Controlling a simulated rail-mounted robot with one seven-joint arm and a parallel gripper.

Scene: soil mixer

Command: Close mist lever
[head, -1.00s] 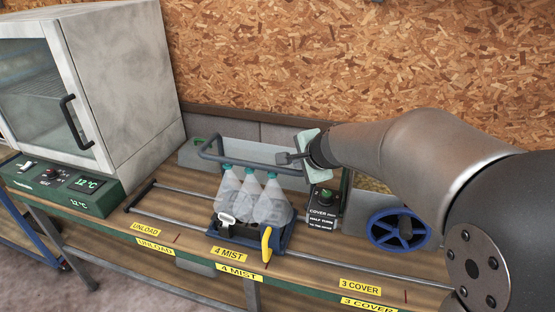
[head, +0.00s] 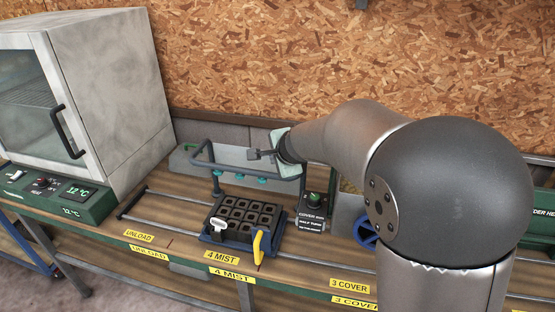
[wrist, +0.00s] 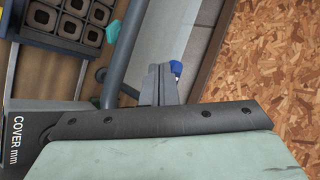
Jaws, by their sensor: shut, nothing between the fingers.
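The mist frame, a grey bent pipe (head: 232,170), stands over the rail with several teal nozzles (head: 240,177) along it. No spray shows under them. A small blue tip (wrist: 176,67), probably the mist lever's end, shows in the wrist view right beside my fingertips; I cannot tell whether they touch.
A black cell tray (head: 245,212) sits on a blue carriage with a yellow handle (head: 258,246), below the nozzles at the 4 MIST label (head: 230,257). The COVER box (head: 312,212) stands right of it. A white cabinet (head: 110,95) stands left. The chipboard wall (head: 300,60) is behind.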

